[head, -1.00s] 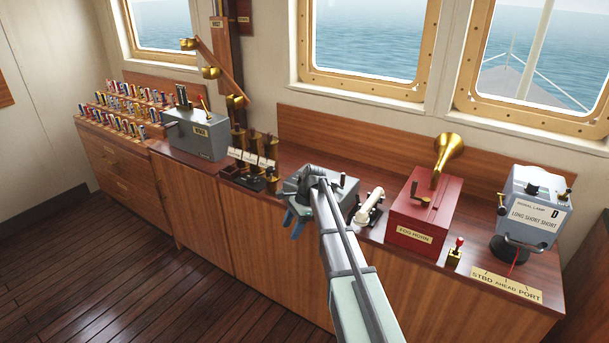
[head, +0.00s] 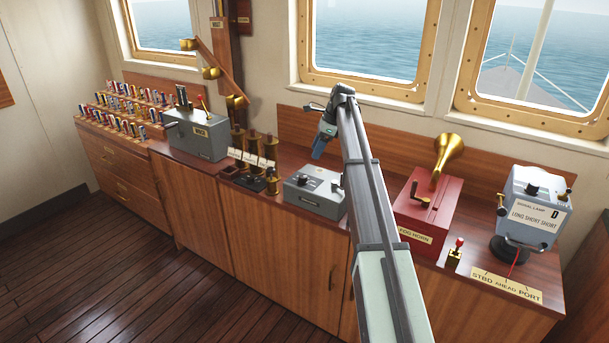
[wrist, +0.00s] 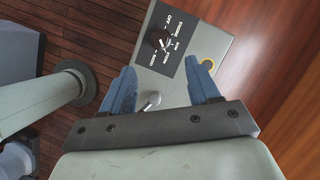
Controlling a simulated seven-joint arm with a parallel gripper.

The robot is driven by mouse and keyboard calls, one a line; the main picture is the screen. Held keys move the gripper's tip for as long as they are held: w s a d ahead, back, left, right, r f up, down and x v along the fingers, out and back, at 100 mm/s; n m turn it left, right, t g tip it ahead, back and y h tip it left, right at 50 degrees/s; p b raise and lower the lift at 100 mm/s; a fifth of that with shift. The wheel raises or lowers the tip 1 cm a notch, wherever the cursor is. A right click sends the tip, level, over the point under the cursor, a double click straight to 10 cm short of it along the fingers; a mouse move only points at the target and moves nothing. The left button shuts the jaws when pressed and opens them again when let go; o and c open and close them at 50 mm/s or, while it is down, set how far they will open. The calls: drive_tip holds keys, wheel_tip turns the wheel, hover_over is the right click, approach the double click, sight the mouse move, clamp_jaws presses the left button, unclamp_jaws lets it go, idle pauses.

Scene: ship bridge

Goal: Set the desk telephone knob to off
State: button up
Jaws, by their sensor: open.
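The desk telephone appears to be the grey box (head: 312,197) on the counter, with a dark panel on its top. Its dark round knob (wrist: 158,39) shows in the wrist view on that panel, among white labels, one of which seems to read OFF. I cannot tell which label the knob points to. A silver part (wrist: 152,101) of the box lies between my fingers in that view. My gripper (head: 318,152) is open and empty, blue fingers pointing down, above and behind the box, apart from the knob.
Brass-topped handles (head: 254,150) stand left of the box, and a grey lever box (head: 197,135) is farther left. Right of my arm are the red fog horn (head: 428,213), a small red-tipped lever (head: 455,252) and the signal lamp (head: 535,210). My arm hides the counter between box and horn.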

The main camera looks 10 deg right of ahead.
sight(303, 176)
drive_tip(key=x, duration=1.2)
drive_tip(key=c, duration=1)
